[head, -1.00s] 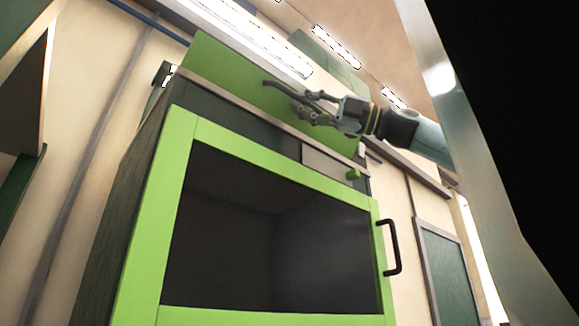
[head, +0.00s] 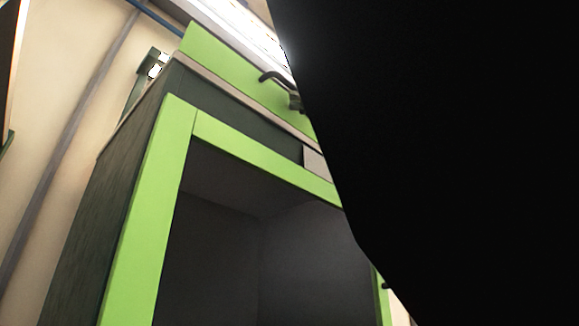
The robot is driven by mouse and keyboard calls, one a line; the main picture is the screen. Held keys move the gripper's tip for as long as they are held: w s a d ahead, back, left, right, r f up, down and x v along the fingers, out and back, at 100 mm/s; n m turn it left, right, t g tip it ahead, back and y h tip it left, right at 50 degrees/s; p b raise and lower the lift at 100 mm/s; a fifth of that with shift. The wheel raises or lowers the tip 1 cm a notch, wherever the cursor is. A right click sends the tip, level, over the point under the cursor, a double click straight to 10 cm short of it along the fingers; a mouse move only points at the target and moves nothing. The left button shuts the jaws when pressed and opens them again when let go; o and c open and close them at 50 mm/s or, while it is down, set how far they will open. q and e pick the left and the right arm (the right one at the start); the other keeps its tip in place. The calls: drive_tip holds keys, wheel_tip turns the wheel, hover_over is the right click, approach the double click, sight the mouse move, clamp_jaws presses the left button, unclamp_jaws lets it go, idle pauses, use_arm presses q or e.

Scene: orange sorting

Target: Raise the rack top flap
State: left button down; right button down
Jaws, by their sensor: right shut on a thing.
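The rack's top flap (head: 232,66) is a bright green panel that stands up above the rack's top edge. Its dark curved handle (head: 270,76) shows on the panel's front. My right gripper (head: 296,98) is at this handle and shut on it; only a small part of the gripper shows. The rest of the gripper, its arm and the flap's right part are hidden behind a large black shape close to the camera. My left gripper is out of view.
Below the flap is the rack's green-framed front (head: 152,215) with a dark interior. A dark grey side wall (head: 90,200) runs down its left. A beige wall with a grey pipe (head: 75,130) is at the left.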

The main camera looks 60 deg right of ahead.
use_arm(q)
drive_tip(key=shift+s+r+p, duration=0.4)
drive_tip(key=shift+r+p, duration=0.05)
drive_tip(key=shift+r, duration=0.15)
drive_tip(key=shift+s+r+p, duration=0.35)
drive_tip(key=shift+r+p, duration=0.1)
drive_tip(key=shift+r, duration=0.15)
use_arm(e)
drive_tip(key=shift+w+d+r+m+g+h, duration=0.15)
drive_tip(key=shift+w+r+m+g+h, duration=0.2)
drive_tip(key=shift+r+m, duration=0.2)
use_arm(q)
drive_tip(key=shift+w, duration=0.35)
use_arm(e)
drive_tip(key=shift+s, duration=0.1)
drive_tip(key=c, duration=1.4)
unclamp_jaws()
drive_tip(key=shift+f, duration=0.1)
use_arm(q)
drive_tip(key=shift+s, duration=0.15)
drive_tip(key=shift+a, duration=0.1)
use_arm(e)
drive_tip(key=shift+s+d, duration=0.1)
drive_tip(key=v, duration=1.2)
